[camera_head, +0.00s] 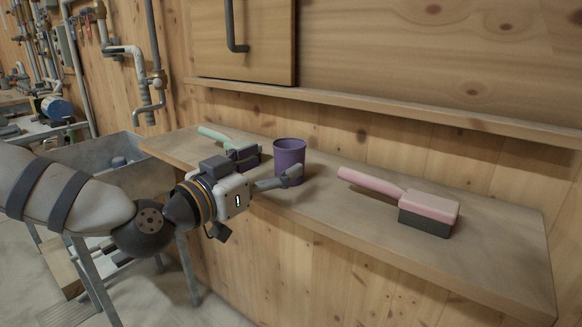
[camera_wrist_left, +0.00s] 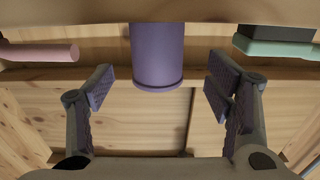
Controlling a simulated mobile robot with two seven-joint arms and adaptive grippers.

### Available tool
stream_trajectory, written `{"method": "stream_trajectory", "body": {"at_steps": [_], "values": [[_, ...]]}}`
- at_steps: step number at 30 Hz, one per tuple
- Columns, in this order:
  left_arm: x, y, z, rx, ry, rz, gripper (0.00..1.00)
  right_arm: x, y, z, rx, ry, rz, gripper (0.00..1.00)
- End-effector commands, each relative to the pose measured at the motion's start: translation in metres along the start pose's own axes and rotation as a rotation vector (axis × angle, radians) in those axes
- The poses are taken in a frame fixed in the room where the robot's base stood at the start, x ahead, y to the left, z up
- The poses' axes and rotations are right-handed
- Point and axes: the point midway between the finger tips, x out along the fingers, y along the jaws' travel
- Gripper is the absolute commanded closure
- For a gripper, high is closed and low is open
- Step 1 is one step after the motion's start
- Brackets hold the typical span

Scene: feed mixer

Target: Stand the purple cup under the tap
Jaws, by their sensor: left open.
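The purple cup (camera_head: 289,160) stands upright on the wooden shelf, near the wall. My left gripper (camera_head: 272,166) is open in front of it, with one finger toward each side of the cup. In the left wrist view, which is upside down, the cup (camera_wrist_left: 157,55) lies centred between the spread fingers (camera_wrist_left: 161,88), with a visible gap on both sides. How deep the cup sits between them is hard to tell. A bent grey pipe that looks like the tap (camera_head: 150,112) hangs over the stone sink (camera_head: 85,154) at the left. My right gripper is not in view.
A pink-handled brush (camera_head: 430,208) lies on the shelf to the cup's right. A cabinet (camera_head: 245,40) hangs above.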

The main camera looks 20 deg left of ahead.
Motion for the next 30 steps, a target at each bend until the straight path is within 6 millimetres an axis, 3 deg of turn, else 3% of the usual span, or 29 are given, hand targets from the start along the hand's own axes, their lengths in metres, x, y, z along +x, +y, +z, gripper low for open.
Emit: {"method": "stream_trajectory", "body": {"at_steps": [9,16,22,30], "values": [[0.052,0.003,0.003,0.000,-0.001,0.000,0.27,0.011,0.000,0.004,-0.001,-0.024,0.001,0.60],[0.054,0.003,0.000,-0.001,0.001,0.000,0.27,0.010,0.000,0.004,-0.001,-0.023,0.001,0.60],[0.054,0.003,0.000,-0.001,0.001,0.000,0.71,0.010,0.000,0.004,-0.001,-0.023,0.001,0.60],[0.054,0.003,0.000,-0.001,0.001,0.000,0.75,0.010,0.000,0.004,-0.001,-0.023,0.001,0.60]]}}
